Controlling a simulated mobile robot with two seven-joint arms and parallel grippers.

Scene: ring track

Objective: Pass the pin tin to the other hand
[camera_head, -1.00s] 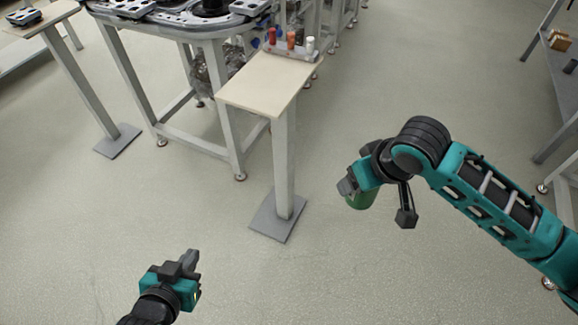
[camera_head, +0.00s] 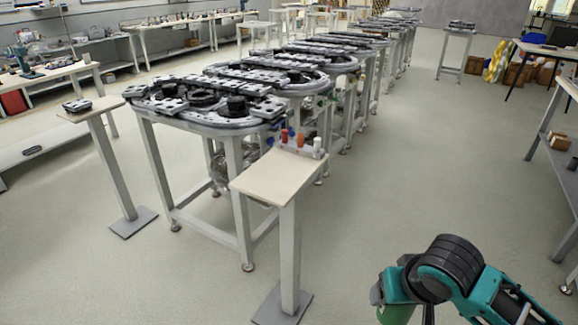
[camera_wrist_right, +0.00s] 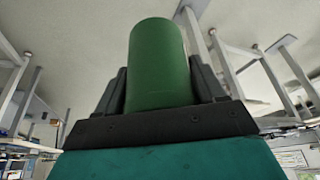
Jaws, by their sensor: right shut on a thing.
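The pin tin is a green cylinder (camera_wrist_right: 160,65) held between the two dark fingers of my right gripper (camera_wrist_right: 160,95) in the right wrist view. In the head view the green tin (camera_head: 396,314) shows only in part at the bottom edge, below the teal right gripper (camera_head: 392,288), whose fingers are hard to make out there. The right gripper is shut on the tin, in the air to the right of the small beige-topped stand. My left gripper is outside the head view.
A narrow stand with a beige top (camera_head: 275,180) is at the centre, with several small coloured pegs (camera_head: 300,140) at its far end. Behind it runs a long row of tables bearing a dark ring track (camera_head: 205,100). Open floor (camera_head: 420,170) lies between.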

